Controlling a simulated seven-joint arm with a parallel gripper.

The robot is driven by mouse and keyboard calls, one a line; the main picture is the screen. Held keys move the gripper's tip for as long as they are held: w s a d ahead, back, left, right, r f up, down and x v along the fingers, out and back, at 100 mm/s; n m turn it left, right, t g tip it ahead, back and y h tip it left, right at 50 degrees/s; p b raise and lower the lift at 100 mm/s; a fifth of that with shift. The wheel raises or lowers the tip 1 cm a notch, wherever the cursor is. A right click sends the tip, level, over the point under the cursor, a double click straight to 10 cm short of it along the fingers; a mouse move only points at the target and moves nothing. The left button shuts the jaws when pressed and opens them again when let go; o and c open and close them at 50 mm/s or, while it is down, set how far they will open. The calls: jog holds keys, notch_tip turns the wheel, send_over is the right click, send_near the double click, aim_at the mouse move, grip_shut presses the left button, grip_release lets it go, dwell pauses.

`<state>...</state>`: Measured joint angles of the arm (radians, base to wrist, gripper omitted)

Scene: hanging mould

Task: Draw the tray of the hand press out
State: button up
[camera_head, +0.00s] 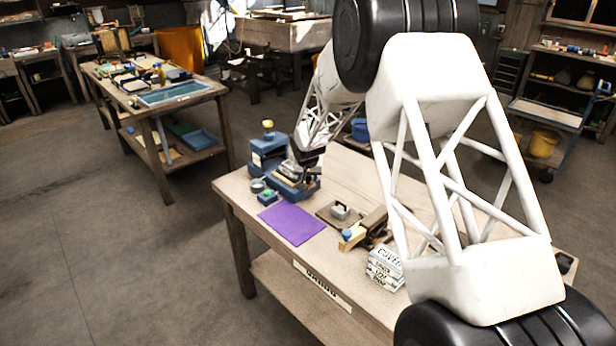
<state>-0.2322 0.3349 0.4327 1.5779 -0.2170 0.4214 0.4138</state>
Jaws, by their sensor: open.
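The hand press (268,153) is a blue machine with a yellow-topped knob, standing at the far left part of the wooden table. Its low blue base extends toward the right, and a tray-like part (291,184) seems to sit on it at the front. My gripper (303,168) is right above this front part, at the end of my white arm. It is open. The fingertips are dark and small, and I cannot tell whether they touch the tray. My gripper and arm hide part of the press.
A purple mat (291,223) lies in front of the press. A small round tin (257,186) stands left of it. To the right are a flat plate with a grey block (340,211), a wooden clamp-like piece (372,226) and a lettered white stack (385,268). My arm covers the table's right side.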

jog(key=v, duration=0.7)
jog(key=shift+r, duration=0.3)
jog(key=shift+s, duration=0.1)
jog(key=shift+r, duration=0.1)
jog(key=s+d+r, duration=0.5)
jog(key=s+r, duration=0.1)
jog(key=s, duration=0.3)
jog(key=s+d+r+g, duration=0.1)
jog(key=s+d+r, duration=0.3)
jog(key=s+r, duration=0.3)
jog(key=s+d+r, duration=0.5)
jog(key=s, duration=0.5)
jog(key=s+d, duration=0.3)
jog(key=s, duration=1.3)
jog(key=s+d+g, duration=0.1)
jog(key=s+d, duration=0.2)
jog(key=s, duration=1.3)
